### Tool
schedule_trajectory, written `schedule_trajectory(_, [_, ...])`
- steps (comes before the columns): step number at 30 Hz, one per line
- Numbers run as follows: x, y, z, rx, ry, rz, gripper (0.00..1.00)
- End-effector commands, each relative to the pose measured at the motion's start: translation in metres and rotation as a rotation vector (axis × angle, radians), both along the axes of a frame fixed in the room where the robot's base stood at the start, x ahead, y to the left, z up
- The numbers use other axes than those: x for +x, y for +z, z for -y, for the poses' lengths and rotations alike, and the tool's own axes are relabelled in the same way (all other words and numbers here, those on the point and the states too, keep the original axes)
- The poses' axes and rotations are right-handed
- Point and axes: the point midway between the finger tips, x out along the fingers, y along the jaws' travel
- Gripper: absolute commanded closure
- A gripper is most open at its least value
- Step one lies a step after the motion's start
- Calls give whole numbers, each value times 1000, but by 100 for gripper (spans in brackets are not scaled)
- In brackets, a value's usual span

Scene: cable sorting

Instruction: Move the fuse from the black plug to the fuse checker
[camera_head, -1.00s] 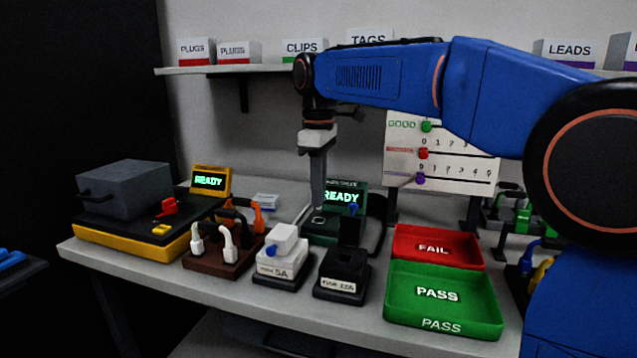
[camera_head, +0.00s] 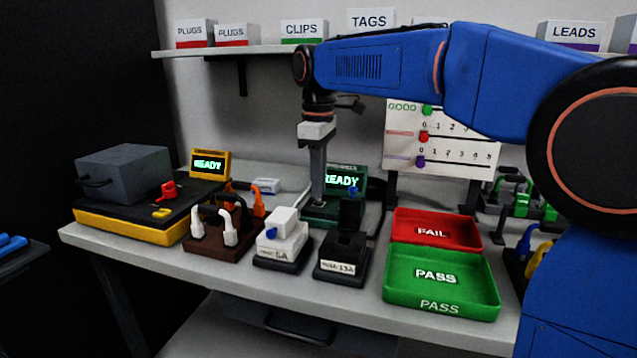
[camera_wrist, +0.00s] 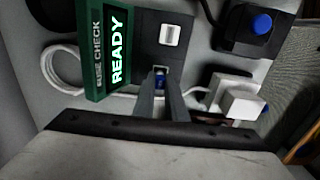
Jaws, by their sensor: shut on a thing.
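The fuse checker (camera_head: 340,181) is a dark green unit with a lit READY screen, behind the plugs; its screen (camera_wrist: 113,48) is large at the left of the wrist view. My gripper (camera_head: 317,200) points straight down over the checker's base. I cannot tell whether the fuse touches the base. The black plug (camera_head: 342,258), labelled 13A, stands in front with its dark lid upright.
A white plug (camera_head: 279,245) stands left of the black plug. A red FAIL tray (camera_head: 455,222) and green PASS tray (camera_head: 490,300) lie to the right. A brown block (camera_head: 215,240) with cable plugs and a yellow-based tester (camera_head: 120,230) are at left.

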Motion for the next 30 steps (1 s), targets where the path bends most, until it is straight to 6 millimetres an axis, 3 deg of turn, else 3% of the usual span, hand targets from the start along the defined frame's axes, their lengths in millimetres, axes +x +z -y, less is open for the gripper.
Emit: schedule_trajectory(30, [0, -7, 0, 0, 0, 0, 100])
